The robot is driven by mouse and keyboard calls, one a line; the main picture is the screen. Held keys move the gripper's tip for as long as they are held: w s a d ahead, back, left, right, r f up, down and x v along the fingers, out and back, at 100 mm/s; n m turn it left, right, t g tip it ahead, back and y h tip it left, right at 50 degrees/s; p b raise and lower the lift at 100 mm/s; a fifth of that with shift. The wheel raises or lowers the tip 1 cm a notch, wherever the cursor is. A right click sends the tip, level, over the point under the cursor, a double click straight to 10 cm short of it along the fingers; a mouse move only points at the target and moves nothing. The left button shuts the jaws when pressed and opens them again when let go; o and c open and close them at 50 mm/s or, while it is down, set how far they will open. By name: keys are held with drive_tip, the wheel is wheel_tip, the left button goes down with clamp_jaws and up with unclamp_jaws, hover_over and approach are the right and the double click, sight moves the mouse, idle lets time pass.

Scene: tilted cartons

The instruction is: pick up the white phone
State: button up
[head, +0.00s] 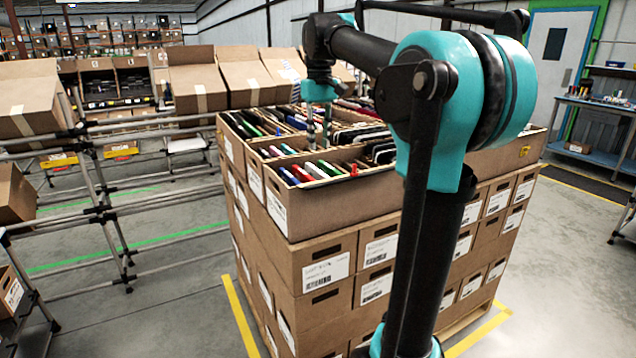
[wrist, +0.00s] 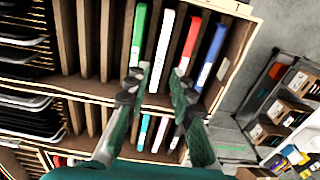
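The white phone (wrist: 163,50) stands on edge in a carton, between a green phone (wrist: 138,35) on its left and a red phone (wrist: 187,45) on its right in the wrist view. A blue phone (wrist: 211,56) stands beyond the red one. My gripper (wrist: 158,80) is open, its two fingers apart with nothing between them; the white phone's near end shows just past the gap. In the head view my gripper (head: 318,132) points down over the cartons, behind the front carton's phones.
The front carton (head: 345,205) sits on a stack of labelled cartons. Brown dividers (wrist: 107,40) and black items (wrist: 22,75) fill its other part. Another carton row with phones (wrist: 145,132) lies beside it. A metal rack (head: 100,200) stands left; open floor (head: 560,270) lies right.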

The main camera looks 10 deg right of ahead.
sight(318, 170)
wheel_tip(318, 170, down, 8)
drive_tip(key=shift+w+a+f, duration=0.1)
drive_tip(key=shift+w+f, duration=0.05)
drive_tip(key=shift+f, duration=0.05)
idle(0.3)
clamp_jaws()
